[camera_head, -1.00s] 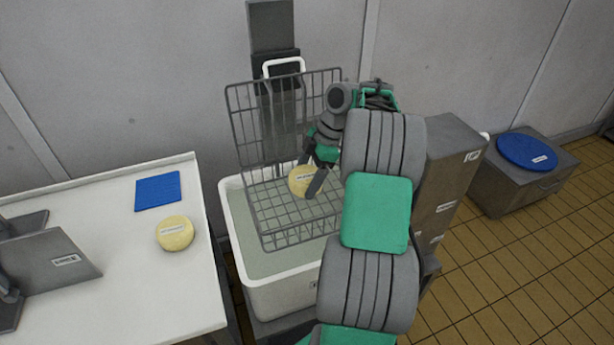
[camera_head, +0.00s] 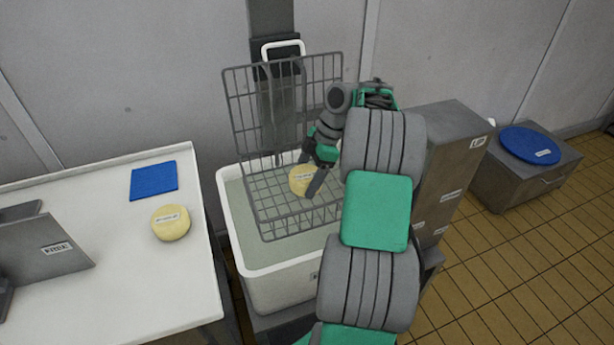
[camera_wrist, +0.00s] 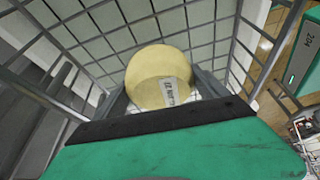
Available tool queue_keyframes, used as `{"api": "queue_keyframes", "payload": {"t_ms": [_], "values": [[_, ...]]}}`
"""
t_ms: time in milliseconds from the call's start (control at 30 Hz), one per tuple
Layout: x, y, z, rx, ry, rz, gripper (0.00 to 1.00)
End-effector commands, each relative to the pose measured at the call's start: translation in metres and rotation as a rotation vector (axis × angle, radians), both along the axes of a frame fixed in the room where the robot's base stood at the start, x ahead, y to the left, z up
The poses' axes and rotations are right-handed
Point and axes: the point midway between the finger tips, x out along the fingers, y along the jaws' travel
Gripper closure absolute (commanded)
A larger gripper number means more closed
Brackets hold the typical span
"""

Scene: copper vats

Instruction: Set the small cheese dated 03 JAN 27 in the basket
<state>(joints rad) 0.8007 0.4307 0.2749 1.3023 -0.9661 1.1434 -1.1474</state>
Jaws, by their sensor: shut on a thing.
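My gripper (camera_head: 311,178) is shut on a small round pale-yellow cheese (camera_head: 302,180). In the wrist view the cheese (camera_wrist: 160,76) sits between the two fingers, with a white label on it; the date is too small to read surely. The cheese is over the floor of the grey wire basket (camera_head: 285,228); I cannot tell whether it touches the wires. The basket hangs within a white tub (camera_head: 262,277) of greenish liquid, its tall back grid standing upright behind. A second small labelled cheese (camera_head: 170,223) lies on the white table at the left.
The white table (camera_head: 110,290) also bears a blue mat (camera_head: 154,180) and a grey slanted stand (camera_head: 45,250). A grey cabinet (camera_head: 455,165) stands right of the tub. A blue disc (camera_head: 530,146) lies on a low grey box.

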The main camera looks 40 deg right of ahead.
Motion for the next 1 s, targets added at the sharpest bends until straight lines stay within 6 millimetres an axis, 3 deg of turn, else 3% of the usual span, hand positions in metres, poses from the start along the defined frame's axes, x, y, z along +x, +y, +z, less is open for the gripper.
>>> {"api": "queue_keyframes", "payload": {"t_ms": [1000], "values": [[0.000, 0.000, -0.012, -0.002, -0.002, 0.000, 0.80]]}}
